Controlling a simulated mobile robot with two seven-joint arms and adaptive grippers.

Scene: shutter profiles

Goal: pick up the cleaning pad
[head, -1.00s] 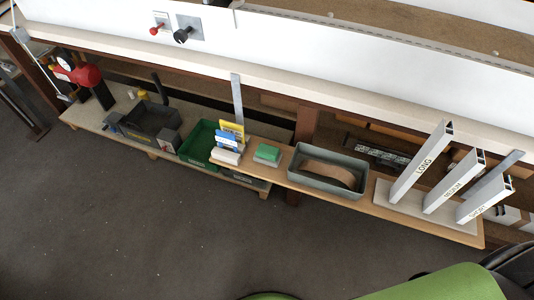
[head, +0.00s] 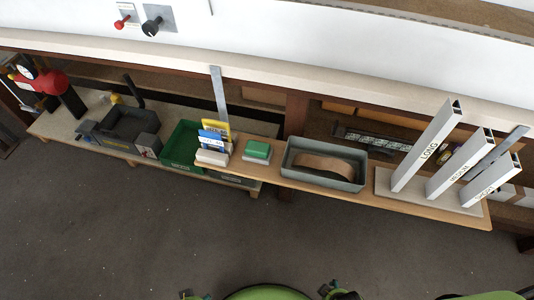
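The cleaning pad appears to be the small green block (head: 257,149) lying flat on a pale grey base on the narrow wooden shelf. It sits between a group of small upright packs on its left and a grey bin on its right. Nothing touches it from above. I cannot make out either gripper. Only green and dark parts of my own body show at the bottom edge, well short of the shelf.
The wooden shelf (head: 385,202) carries the grey bin (head: 296,168) with a brown strip inside and upright white profiles (head: 427,147) at the right. Blue, yellow and white packs (head: 213,142) and a green crate (head: 178,157) stand left. The dark floor (head: 150,235) in front is clear.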

